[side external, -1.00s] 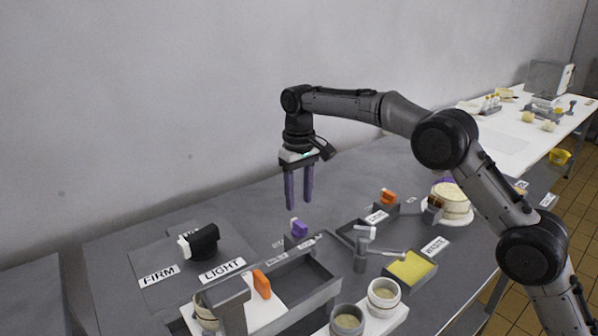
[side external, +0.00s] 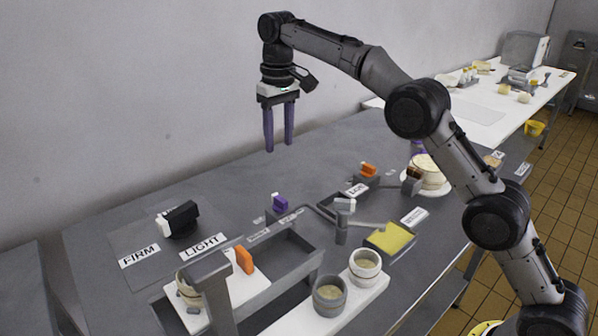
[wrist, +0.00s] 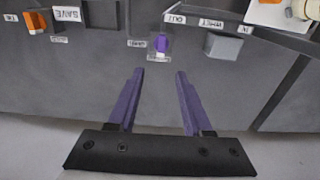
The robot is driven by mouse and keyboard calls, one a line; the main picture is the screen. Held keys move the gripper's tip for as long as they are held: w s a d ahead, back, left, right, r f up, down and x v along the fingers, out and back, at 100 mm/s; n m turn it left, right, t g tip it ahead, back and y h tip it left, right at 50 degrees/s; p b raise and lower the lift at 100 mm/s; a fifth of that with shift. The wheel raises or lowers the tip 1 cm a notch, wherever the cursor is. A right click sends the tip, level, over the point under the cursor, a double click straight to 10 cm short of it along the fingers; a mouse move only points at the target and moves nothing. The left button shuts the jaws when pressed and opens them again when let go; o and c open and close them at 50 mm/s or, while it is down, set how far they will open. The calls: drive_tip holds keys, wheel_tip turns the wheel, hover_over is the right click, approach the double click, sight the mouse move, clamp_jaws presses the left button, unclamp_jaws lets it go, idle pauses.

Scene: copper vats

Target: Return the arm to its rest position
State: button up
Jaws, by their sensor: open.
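My gripper (side external: 279,142) hangs from my arm above the back part of the grey table (side external: 330,150), with its two purple fingers pointing down. The fingers are apart with nothing between them. In the wrist view the gripper (wrist: 159,75) is also open and empty. A small purple-handled thing (side external: 280,202) stands on the table below and to the right of the fingertips, clear of them. It also shows in the wrist view (wrist: 162,44), ahead of the fingertips.
A black block (side external: 182,219) stands behind the FIRM and LIGHT labels. An orange piece (side external: 244,260), two cups (side external: 329,295) (side external: 365,266), a yellow pad (side external: 390,240) and a cake-like round (side external: 428,172) occupy the front and right. The air around the gripper is free.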

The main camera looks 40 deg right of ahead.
drive_tip(key=s+d+r+t, duration=0.3)
drive_tip(key=s+d+r, duration=0.1)
drive_tip(key=s+r, duration=1.1)
drive_tip(key=s+d+t, duration=0.1)
drive_tip(key=s+d, duration=0.1)
drive_tip(key=s, duration=1)
drive_tip(key=s+f, duration=0.6)
drive_tip(key=f, duration=0.3)
drive_tip(key=s+d+f+t, duration=0.1)
drive_tip(key=s+f, duration=0.5)
drive_tip(key=f, duration=0.3)
drive_tip(key=shift+s+f, duration=0.2)
drive_tip(key=shift+f, duration=0.2)
